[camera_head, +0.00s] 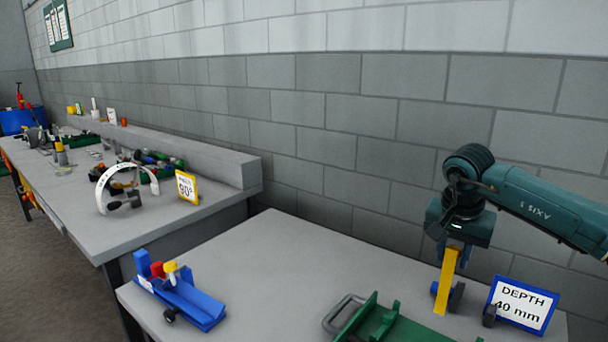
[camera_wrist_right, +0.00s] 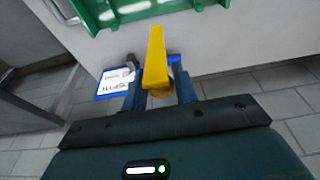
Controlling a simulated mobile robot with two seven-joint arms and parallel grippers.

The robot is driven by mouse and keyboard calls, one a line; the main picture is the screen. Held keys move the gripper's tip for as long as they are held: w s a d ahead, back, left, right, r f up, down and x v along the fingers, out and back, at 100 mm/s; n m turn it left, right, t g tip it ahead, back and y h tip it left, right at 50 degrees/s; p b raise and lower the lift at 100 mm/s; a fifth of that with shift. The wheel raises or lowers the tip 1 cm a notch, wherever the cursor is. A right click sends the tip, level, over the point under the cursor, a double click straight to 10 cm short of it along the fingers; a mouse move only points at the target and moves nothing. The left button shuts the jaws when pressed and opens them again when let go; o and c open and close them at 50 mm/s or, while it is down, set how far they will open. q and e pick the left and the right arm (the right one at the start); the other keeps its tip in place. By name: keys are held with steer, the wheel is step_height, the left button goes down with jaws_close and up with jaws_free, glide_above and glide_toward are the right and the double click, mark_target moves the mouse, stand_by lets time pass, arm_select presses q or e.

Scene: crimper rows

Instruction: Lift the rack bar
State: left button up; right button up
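A long yellow bar (camera_head: 446,282), which I take to be the rack bar, slants down below my right gripper (camera_head: 459,262) at the right of the bench. In the right wrist view the yellow bar (camera_wrist_right: 156,62) lies between the two blue fingers of my right gripper (camera_wrist_right: 158,82). A dark round part shows beside the bar in the head view. My left gripper is not in view.
A green tray (camera_head: 385,327) with a grey handle lies left of the bar. A "DEPTH 40 mm" sign (camera_head: 521,305) stands close at its right. A blue fixture (camera_head: 182,297) sits at the bench's left. The bench middle (camera_head: 290,265) is clear. A wall runs behind.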

steer(key=shift+c, duration=1.2)
steer(key=shift+w+d, duration=0.1)
steer(key=shift+w+d+p, duration=0.3)
steer(key=shift+w+p, duration=0.05)
steer(key=shift+w, duration=0.1)
steer(key=shift+w+d+f+p, duration=0.2)
steer(key=shift+w+d+p, duration=0.2)
steer(key=shift+w+d, duration=0.4)
steer(key=shift+w+d+f+p, duration=0.2)
steer(key=shift+w+d+p, duration=0.3)
steer(key=shift+w, duration=0.5)
steer(key=o, duration=0.8)
